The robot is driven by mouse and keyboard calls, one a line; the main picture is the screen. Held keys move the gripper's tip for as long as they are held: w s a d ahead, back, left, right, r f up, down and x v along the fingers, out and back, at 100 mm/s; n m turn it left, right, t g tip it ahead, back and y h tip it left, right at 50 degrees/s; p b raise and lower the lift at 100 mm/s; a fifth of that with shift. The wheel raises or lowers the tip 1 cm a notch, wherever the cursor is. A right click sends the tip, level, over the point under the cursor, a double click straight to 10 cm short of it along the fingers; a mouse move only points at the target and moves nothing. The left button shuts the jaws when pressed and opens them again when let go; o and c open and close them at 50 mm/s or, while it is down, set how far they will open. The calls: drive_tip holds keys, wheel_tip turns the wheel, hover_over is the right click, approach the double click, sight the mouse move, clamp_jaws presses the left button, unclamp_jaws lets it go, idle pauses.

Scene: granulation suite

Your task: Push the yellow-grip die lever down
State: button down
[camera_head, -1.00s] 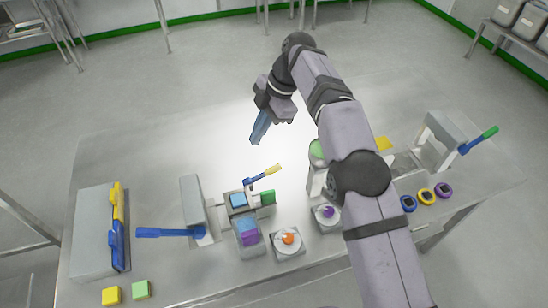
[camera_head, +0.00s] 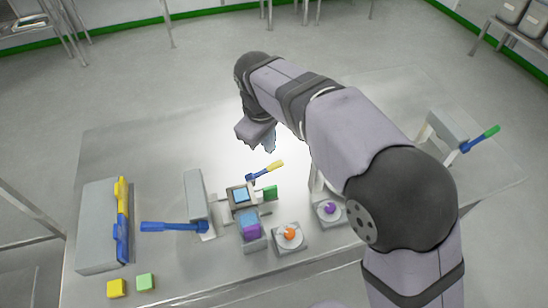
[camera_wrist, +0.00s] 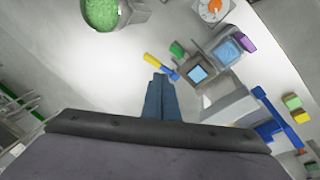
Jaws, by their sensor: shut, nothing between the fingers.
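The die lever is a short blue bar with a yellow grip (camera_head: 272,167), sticking up to the right from the small grey die station (camera_head: 238,212) with a blue square in it. In the wrist view the yellow grip (camera_wrist: 154,62) lies just beyond my fingertips and the die station (camera_wrist: 206,85) is to its right. My gripper (camera_head: 270,150) is shut and empty, with its blue fingers pointing down above and behind the grip. In the wrist view my gripper (camera_wrist: 160,78) overlaps the lever's edge in the picture; I cannot tell whether they touch.
A grey upright with a long blue handle (camera_head: 172,227) is to the left, and a grey box (camera_head: 97,225) with a yellow and blue bar is further left. Orange (camera_head: 289,233) and purple (camera_head: 329,208) knobs sit nearer. Bare table lies behind.

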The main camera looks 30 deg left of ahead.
drive_tip(key=shift+w+a+r+m+t+y, duration=0.15)
drive_tip(key=shift+w+a+m, duration=0.1)
drive_tip(key=shift+m, duration=0.9)
drive_tip(key=shift+w+a+r+m+t+y, duration=0.1)
drive_tip(key=shift+w+a+m, duration=0.15)
drive_tip(key=shift+m, duration=0.85)
drive_tip(key=shift+w+a+r+m+t+y, duration=0.15)
drive_tip(key=shift+w+a+m, duration=0.1)
drive_tip(key=shift+m, duration=0.9)
drive_tip(key=shift+f, duration=0.15)
drive_tip(key=p, duration=0.5)
hover_over(275, 163)
drive_tip(key=s, duration=0.2)
wheel_tip(275, 163, down, 12)
drive_tip(key=shift+w+d+f, duration=0.2)
drive_tip(key=shift+w+f, duration=0.1)
drive_tip(key=shift+f, duration=0.25)
drive_tip(key=shift+f, duration=0.1)
